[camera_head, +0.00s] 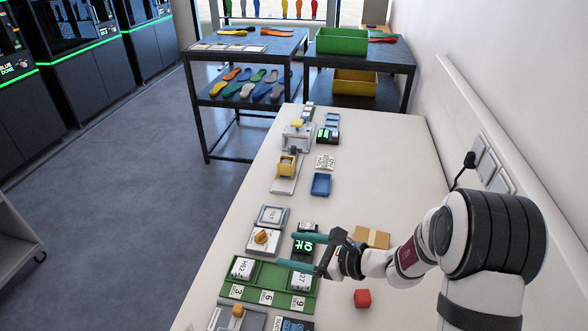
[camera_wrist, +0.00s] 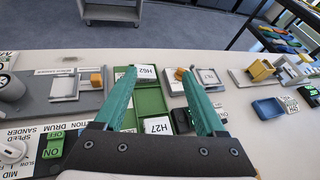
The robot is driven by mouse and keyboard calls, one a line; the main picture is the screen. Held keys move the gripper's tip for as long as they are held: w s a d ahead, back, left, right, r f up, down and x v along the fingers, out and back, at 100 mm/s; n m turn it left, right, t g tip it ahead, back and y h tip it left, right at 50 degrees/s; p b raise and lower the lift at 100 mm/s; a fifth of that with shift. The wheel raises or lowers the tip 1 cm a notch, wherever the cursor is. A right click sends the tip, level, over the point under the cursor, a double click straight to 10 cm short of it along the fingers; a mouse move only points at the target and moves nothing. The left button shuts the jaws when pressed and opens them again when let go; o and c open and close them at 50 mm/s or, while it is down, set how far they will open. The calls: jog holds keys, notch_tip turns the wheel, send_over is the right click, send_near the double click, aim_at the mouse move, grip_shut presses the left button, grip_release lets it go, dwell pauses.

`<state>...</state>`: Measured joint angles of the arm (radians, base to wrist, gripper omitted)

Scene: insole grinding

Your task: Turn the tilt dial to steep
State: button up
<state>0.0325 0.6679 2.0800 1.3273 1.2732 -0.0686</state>
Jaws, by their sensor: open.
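The dial with an orange knob (camera_head: 262,237) sits on a grey plate, which I take to be the tilt dial. Its pointer setting is too small to read.
A green tray (camera_head: 262,288) with white blocks and number cards lies in front of the dial. A lit green display (camera_head: 304,243) stands between dial and wrist.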

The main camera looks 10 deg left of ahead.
aim_at(262, 234)
jog(key=w+f+m, duration=0.1)
jog(key=f, duration=0.1)
jog(key=w+f+m+t, duration=0.1)
jog(key=w+f, duration=0.1)
jog(key=w+d+f+m+t+h, duration=0.1)
jog(key=f, duration=0.1)
jog(key=shift+w+f+m, duration=0.25)
jog(key=shift+w+m, duration=0.15)
jog(key=x, duration=1.5)
jog(key=shift+w+r, duration=0.1)
jog(key=shift+r, duration=0.1)
grip_shut()
